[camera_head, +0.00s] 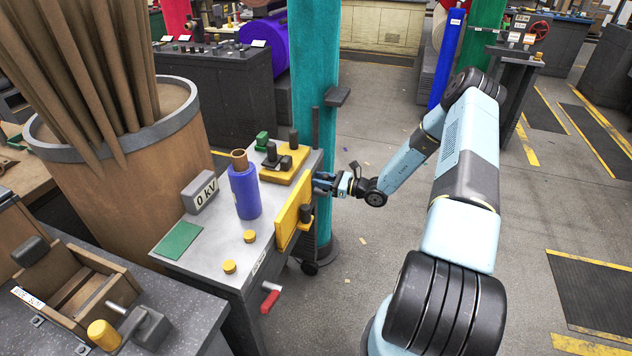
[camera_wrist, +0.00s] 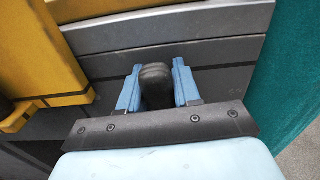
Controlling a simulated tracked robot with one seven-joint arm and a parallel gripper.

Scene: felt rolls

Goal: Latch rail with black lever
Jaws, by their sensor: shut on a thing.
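My gripper (camera_head: 324,183) is at the right side of the grey cart. In the wrist view my gripper (camera_wrist: 157,88) has its two blue fingers closed on either side of a rounded black lever end (camera_wrist: 156,86), in front of a grey panel. The head view hides the held part behind the fingers. A yellow rail (camera_head: 289,220) stands along the cart's right edge, with a black knob (camera_head: 306,213) on its outer side. Yellow parts (camera_wrist: 48,55) fill the left of the wrist view. I cannot tell whether the rail is latched.
The cart top (camera_head: 217,237) carries a blue cylinder (camera_head: 245,192), a "0 kV" block (camera_head: 201,193) and a yellow-based fixture (camera_head: 284,165). A teal column (camera_head: 315,60) stands close behind the gripper.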

